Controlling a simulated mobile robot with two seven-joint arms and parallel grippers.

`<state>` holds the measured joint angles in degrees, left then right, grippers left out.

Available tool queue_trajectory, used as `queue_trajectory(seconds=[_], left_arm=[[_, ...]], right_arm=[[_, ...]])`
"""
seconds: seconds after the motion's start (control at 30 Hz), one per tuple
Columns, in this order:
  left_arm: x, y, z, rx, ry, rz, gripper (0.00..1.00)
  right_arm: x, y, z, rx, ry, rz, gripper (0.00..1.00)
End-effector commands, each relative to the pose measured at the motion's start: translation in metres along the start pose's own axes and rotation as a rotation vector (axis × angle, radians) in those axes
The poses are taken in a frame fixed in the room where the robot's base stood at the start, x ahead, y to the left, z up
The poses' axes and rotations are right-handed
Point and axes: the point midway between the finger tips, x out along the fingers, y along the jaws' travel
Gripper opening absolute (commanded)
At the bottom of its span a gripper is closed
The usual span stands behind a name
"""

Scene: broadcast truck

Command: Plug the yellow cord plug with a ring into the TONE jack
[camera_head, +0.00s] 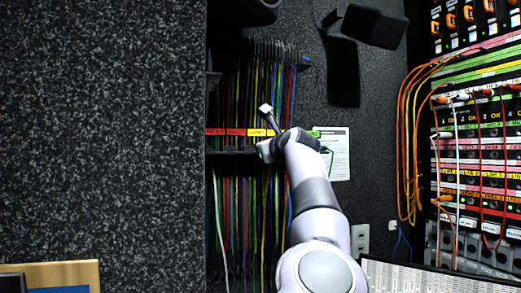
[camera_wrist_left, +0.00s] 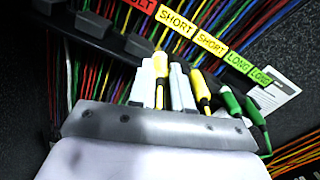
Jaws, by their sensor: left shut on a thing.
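My left gripper (camera_wrist_left: 166,84) is shut on a yellow plug (camera_wrist_left: 160,66), which sits between its two pale fingers. A second yellow plug (camera_wrist_left: 202,90) stands just right of the fingers. I cannot tell a ring on either plug. In the head view my left gripper (camera_head: 266,148) is at the cord rack, under its coloured labels; the plug is too small to make out there. The jack panel (camera_head: 478,150) stands at the right of the head view, away from the gripper; its lettering is too small to pick out the TONE jack. My right gripper is not in view.
Green plugs (camera_wrist_left: 234,103) hang close right of the gripper. Labels reading SHORT (camera_wrist_left: 178,20) and LONG (camera_wrist_left: 238,62) run along the rack. Many cords hang in the rack (camera_head: 240,200). Orange cords (camera_head: 404,150) loop beside the panel. A console (camera_head: 430,280) lies at the bottom right.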

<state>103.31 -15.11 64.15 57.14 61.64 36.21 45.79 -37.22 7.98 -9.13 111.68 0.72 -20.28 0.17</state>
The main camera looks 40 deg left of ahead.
Motion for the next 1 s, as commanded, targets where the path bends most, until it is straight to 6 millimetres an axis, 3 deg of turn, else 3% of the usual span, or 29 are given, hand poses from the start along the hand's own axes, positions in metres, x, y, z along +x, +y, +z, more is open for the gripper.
queue_trajectory(seconds=[0.43,1.0], left_arm=[[0.0,-0.001,0.002,0.0,0.0,0.0,0.0],[0.0,-0.007,0.023,0.0,-0.001,0.0,0.0]], right_arm=[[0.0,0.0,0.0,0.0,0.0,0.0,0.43],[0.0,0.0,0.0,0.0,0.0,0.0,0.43]])
